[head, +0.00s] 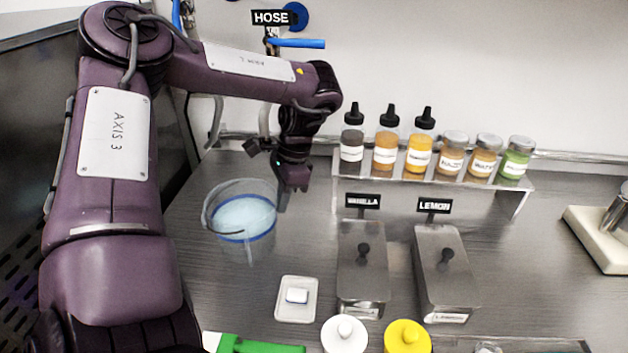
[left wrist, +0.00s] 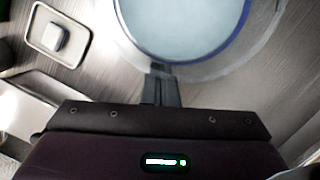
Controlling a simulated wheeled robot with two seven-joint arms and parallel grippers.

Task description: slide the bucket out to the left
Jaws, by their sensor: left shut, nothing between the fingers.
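The bucket (head: 240,222) is clear with a blue band and holds pale bluish liquid. It stands upright on the counter at the left of the head view. In the left wrist view the bucket (left wrist: 185,25) fills the top middle. My left gripper (head: 284,206) points down at the bucket's right side in the head view. Its fingers (left wrist: 160,72) are shut and empty, close to the bucket's wall. I cannot tell whether they touch it. My right gripper is in neither view.
A small white tray with a block (head: 297,310) lies in front of the bucket. The vanilla container (head: 362,265) and lemon container (head: 445,265) stand to the right. A rack with bottles and jars (head: 345,172) is behind. Bare counter (head: 190,215) shows left of the bucket.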

